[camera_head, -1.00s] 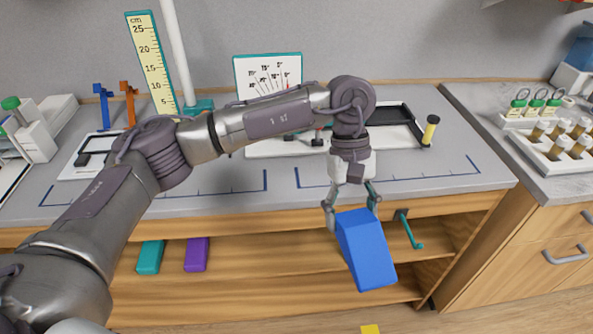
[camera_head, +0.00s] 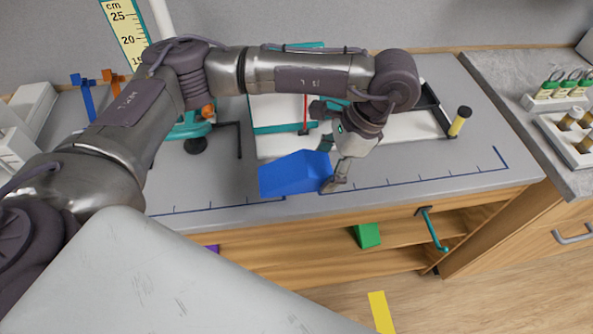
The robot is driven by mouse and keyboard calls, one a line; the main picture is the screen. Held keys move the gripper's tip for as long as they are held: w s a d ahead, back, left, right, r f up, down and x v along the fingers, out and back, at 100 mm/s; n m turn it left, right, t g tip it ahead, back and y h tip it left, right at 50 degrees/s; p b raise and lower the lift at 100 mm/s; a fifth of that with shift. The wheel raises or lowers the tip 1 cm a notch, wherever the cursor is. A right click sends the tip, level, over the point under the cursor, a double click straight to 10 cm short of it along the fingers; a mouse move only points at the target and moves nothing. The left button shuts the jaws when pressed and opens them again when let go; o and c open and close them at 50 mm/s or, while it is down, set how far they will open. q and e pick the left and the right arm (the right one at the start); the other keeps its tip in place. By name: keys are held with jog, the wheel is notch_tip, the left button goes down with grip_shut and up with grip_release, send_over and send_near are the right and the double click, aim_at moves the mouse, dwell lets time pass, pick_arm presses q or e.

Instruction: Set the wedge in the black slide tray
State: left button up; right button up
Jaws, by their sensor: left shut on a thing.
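My left gripper (camera_head: 328,165) is shut on a blue wedge-shaped block (camera_head: 290,175) and holds it tilted in front of the white board, over the front part of the bench. The gripper and forearm reach in from the left. A black tray (camera_head: 436,107) shows at the right of the white board, behind and to the right of the gripper. Only its right edge is clear, as my arm hides the rest. Whether the block touches the bench is hard to tell. My right gripper is not in view.
A yellow post with a black cap (camera_head: 460,121) stands at the board's right end. Teal and red parts (camera_head: 304,115) stand on the board behind the block. Below, a teal hook (camera_head: 433,230) hangs by the shelf, where a green block (camera_head: 367,235) lies. The bench's front right is clear.

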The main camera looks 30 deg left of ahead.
aim_at(295, 167)
pick_arm(q)
jog(key=a+f, duration=0.1)
jog(key=a, duration=0.1)
jog(key=a+f+p, duration=0.1)
jog(key=a, duration=0.1)
jog(key=a+f, duration=0.1)
jog(key=a, duration=0.1)
jog(key=shift+a+f+p, duration=0.15)
jog(key=shift+f+p, duration=0.05)
jog(key=shift+p, duration=0.2)
jog(key=shift+a+f, duration=0.1)
jog(key=shift+f, duration=0.1)
notch_tip(295, 167, down, 3)
jog(key=shift+f+p, duration=0.1)
jog(key=shift+p, duration=0.7)
jog(key=shift+f, duration=0.4)
jog(key=shift+f, duration=0.15)
jog(key=o, duration=1.1)
